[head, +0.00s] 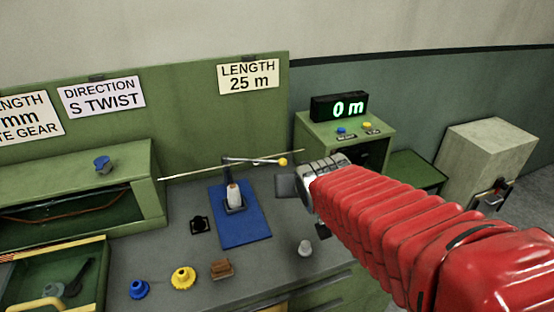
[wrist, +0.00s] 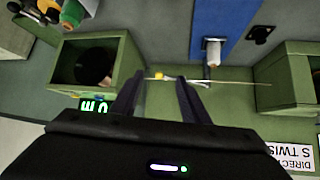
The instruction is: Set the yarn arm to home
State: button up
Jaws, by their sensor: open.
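The yarn arm (head: 252,160) is a dark, thin arm above the blue plate (head: 258,232), with a yellow knob (head: 283,161) at its right end. A long pale rod (head: 190,174) runs close behind it. A white spool (head: 235,197) stands upright on the plate below. My gripper (head: 286,186) is to the right of the plate, near the knob in the picture. In the wrist view my gripper (wrist: 167,80) is open and empty, and the knob (wrist: 158,75) shows between the fingertips, nearer the left one. I cannot tell its distance from them.
A green box with a "0 m" display (head: 340,106) and blue and yellow buttons stands at the back right. Yellow (head: 183,278) and blue (head: 139,289) gears and a brown block (head: 221,269) lie at the bench front.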

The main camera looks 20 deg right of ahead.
jog(key=w+d+f+m+t, duration=0.1)
jog(key=w+d+t, duration=0.15)
jog(key=w, duration=0.35)
jog(key=w+d+f+t, duration=0.1)
jog(key=w+d+f, duration=0.15)
jog(key=w, duration=0.35)
jog(key=m+t+y, duration=0.2)
jog(key=t+y, duration=0.2)
jog(key=y, duration=0.3)
send_near(283, 162)
jog(key=shift+w+f, duration=0.3)
jog(key=shift+w, duration=0.6)
jog(key=shift+w+f, duration=0.3)
jog(key=shift+w, duration=0.65)
jog(key=shift+w+a, duration=0.15)
jog(key=shift+x, duration=3.6)
jog(key=shift+r, duration=0.1)
grip_shut()
